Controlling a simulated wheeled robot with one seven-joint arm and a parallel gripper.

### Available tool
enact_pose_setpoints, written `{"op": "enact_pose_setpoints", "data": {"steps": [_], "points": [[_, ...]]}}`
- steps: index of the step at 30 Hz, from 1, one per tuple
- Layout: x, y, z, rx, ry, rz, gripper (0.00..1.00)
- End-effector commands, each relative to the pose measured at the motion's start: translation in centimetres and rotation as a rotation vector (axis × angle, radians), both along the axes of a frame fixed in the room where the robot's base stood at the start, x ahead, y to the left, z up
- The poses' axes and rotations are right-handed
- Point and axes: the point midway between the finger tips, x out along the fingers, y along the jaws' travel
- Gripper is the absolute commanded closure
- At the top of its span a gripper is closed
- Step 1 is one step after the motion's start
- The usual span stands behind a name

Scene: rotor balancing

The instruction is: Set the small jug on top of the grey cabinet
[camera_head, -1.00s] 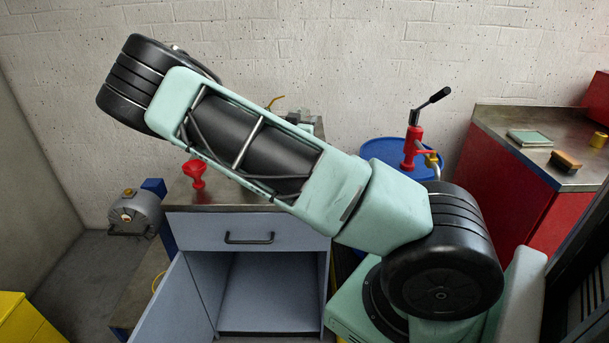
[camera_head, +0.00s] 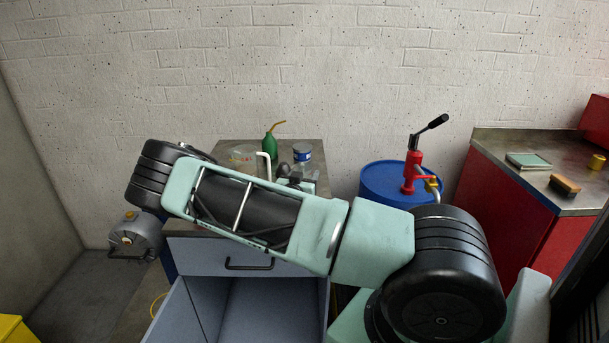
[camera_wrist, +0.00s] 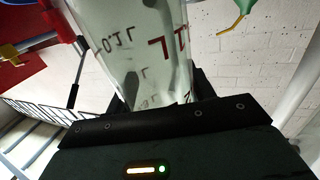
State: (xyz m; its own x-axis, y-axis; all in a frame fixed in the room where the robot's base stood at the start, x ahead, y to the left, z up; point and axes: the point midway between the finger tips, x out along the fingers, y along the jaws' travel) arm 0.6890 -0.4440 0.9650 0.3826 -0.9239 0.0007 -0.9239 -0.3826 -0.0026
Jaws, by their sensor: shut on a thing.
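The small jug (camera_wrist: 150,45) is clear with dark red volume marks. It fills the upper middle of the wrist view, cut off by the top edge. My gripper (camera_wrist: 160,103) is shut on it. The grey cabinet stands left of centre in the head view, with a bare metal top (camera_head: 222,147) partly behind my forearm. My forearm hides much of my gripper there.
A blue drum (camera_head: 385,182) with a red pump (camera_head: 413,168) is to the right. The cabinet's lower compartment (camera_head: 265,310) is open.

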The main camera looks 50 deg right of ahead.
Motion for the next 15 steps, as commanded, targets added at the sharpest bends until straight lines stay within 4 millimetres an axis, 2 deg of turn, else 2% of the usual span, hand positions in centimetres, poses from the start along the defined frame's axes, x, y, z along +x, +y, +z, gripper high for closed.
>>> {"op": "enact_pose_setpoints", "data": {"steps": [7,8,9,15], "points": [[0.0,-0.01,-0.44,0.0,-0.001,0.0,0.71],[0.0,-0.01,-0.29,0.0,0.0,0.0,0.38],[0.0,-0.01,-0.25,0.0,0.0,0.0,0.27],[0.0,-0.01,-0.24,0.0,0.0,0.0,0.25]]}}
